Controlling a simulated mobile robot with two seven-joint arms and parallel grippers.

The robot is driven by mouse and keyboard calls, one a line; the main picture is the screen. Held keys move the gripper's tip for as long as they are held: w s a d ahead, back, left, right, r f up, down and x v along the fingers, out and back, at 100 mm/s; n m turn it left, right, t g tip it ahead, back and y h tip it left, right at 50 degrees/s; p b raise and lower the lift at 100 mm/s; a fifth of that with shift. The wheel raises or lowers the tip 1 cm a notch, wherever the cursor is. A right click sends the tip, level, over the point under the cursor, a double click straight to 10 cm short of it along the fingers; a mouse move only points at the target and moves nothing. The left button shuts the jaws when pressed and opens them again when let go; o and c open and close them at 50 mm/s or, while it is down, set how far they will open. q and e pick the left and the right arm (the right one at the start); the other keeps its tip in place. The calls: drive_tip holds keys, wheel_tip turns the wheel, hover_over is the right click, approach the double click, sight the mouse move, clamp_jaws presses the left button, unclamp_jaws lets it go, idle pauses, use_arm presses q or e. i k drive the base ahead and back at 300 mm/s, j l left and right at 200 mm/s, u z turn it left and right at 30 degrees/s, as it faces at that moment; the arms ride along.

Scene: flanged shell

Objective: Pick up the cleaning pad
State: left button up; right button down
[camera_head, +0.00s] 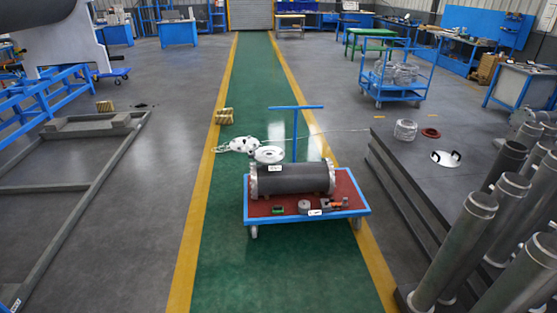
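A blue cart (352,212) with a red top stands on the green walkway. A grey flanged shell (292,179) lies across it. In front of the shell, on the cart's left side, lies a small green item (277,209) with a dark middle, which looks like the cleaning pad; it is too small to be certain. A grey round part (304,206) and an orange and grey tool (331,204) lie to its right. Neither of my grippers shows in the head view.
White parts (243,146) show behind the cart's left end; I cannot tell what they are. Grey pipes (457,245) stand at the right, beside a dark platform (400,180). A grey floor frame (75,185) lies left. The walkway before the cart is clear.

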sight(276, 210)
drive_tip(key=i+u, duration=0.25)
drive_tip(key=i, duration=1.05)
drive_tip(key=i+j+z, duration=0.1)
drive_tip(key=i+z, duration=0.15)
drive_tip(key=i, duration=0.3)
drive_tip(key=i+j+z, duration=0.25)
drive_tip(key=i, duration=0.3)
drive_tip(key=i+j+z, duration=0.3)
drive_tip(key=i, duration=0.2)
drive_tip(key=i+j+z, duration=0.25)
drive_tip(key=i, duration=0.25)
drive_tip(key=i+j+z, duration=0.5)
drive_tip(key=j, duration=0.2)
drive_tip(key=i+j+z, duration=0.25)
drive_tip(key=j, duration=0.15)
